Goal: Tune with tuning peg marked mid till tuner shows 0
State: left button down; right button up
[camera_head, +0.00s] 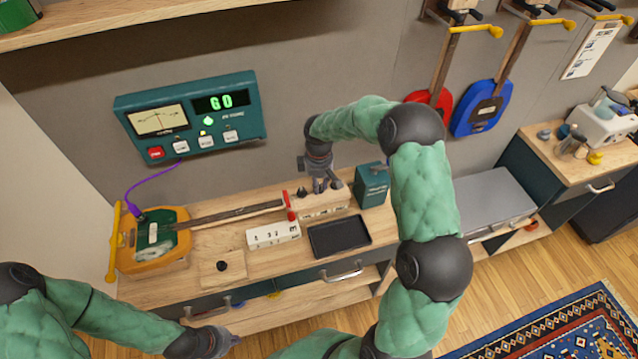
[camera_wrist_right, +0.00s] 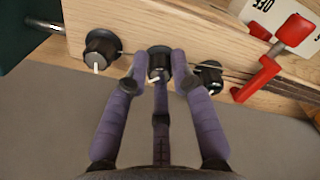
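The teal tuner (camera_head: 190,113) on the wall has a needle dial and a green readout that looks like 60. The orange and green guitar-like instrument (camera_head: 150,245) lies on the bench, its neck running right to a wooden head block (camera_head: 318,205). In the right wrist view the block carries three black pegs; the middle peg (camera_wrist_right: 159,66) sits between the fingers of my right gripper (camera_wrist_right: 158,72), which appear closed around it. The peg labels are not readable. In the head view my right gripper (camera_head: 320,183) is over the block. My left gripper (camera_head: 222,340) is low at the front, its fingers unclear.
A red clamp (camera_wrist_right: 275,58) stands beside the pegs. On the bench are a white labelled block (camera_head: 272,236), a black tray (camera_head: 340,236), a teal box (camera_head: 371,185) and a wooden plate with a black knob (camera_head: 222,266). A purple cable (camera_head: 150,183) runs from tuner to instrument.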

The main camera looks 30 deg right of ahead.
jog(key=shift+o, duration=1.2)
jog(key=shift+r, duration=0.1)
notch_tip(320, 180, up, 12)
